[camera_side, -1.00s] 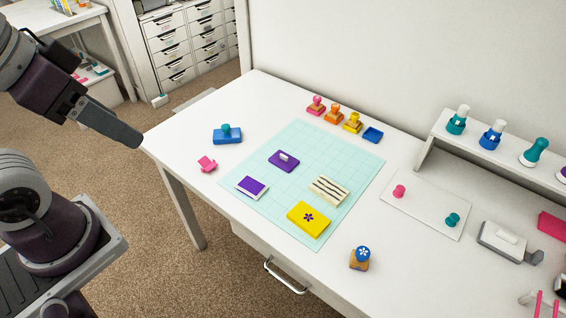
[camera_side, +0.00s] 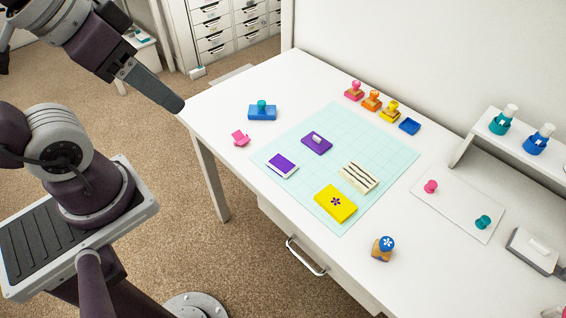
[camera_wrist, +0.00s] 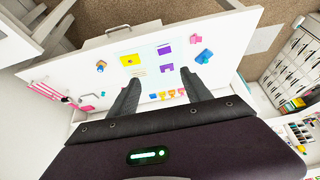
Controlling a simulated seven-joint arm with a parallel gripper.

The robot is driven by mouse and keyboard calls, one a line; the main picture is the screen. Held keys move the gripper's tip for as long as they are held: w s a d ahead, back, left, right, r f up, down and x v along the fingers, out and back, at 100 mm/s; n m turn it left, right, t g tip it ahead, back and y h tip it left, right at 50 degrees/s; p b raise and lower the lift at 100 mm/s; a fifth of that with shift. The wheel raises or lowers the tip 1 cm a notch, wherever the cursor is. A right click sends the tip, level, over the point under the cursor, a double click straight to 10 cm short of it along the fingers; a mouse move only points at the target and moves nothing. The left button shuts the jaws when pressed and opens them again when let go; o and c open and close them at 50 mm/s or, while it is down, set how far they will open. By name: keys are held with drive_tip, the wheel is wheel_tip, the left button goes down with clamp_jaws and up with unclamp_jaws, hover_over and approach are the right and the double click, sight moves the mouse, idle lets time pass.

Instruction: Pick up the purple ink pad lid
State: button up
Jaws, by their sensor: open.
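The purple ink pad lid (camera_side: 317,143) is a flat purple piece with a small white handle on top. It lies on the pale teal grid mat (camera_side: 292,207), and also shows in the wrist view (camera_wrist: 167,69). The purple ink pad (camera_side: 282,165), with a white edge, lies apart from it, nearer the table's front. My gripper (camera_side: 178,104) is at the table's left end, well away from the lid. In the wrist view my gripper (camera_wrist: 160,76) has its two fingers spread with nothing between them.
On the mat are a yellow pad (camera_side: 336,203) and a cream striped block (camera_side: 359,177). A blue stamp pad (camera_side: 262,113) and a pink piece (camera_side: 241,138) lie left of the mat.

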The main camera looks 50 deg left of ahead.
idle(0.4)
drive_tip(key=c, duration=0.5)
drive_tip(key=shift+c, duration=0.2)
drive_tip(key=n+g, duration=0.5)
drive_tip(key=n, duration=1.3)
hover_over(317, 137)
wheel_tip(317, 137, down, 26)
drive_tip(key=shift+g, duration=0.3)
wheel_tip(317, 137, down, 10)
drive_tip(key=shift+r, duration=0.2)
